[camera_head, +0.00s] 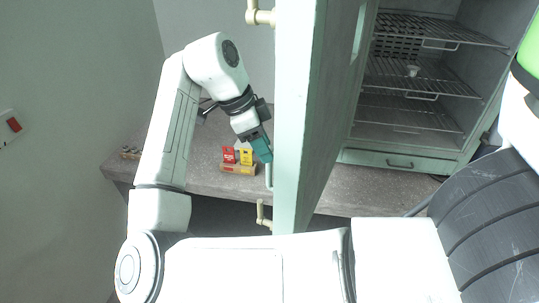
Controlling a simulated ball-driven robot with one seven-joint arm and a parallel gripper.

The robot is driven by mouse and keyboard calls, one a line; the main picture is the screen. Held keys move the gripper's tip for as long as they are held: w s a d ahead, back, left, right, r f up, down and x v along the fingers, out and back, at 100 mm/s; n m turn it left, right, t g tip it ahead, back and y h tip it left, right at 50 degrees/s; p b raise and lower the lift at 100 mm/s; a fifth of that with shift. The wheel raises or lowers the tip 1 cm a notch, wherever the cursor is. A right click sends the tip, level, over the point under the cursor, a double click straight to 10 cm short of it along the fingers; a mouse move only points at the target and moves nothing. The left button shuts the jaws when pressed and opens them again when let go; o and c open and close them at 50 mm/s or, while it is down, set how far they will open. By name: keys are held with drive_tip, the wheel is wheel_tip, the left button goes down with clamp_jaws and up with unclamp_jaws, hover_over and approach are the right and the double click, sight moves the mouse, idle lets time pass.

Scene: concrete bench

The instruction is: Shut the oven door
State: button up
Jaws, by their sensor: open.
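The oven is a pale green cabinet with its door (296,120) swung wide open toward me, seen nearly edge-on in the middle of the head view. The open cavity (412,95) shows several wire racks at the right. Whether the fingers touch the door or handle cannot be told.
The concrete bench (207,165) runs under the oven. A small white cup (412,70) sits on a rack. Pale latch fittings (262,15) stick out from the door. A red switch (14,125) is on the left wall.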

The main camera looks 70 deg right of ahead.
sight(270, 183)
drive_tip(key=shift+x, duration=2.1)
clamp_jaws()
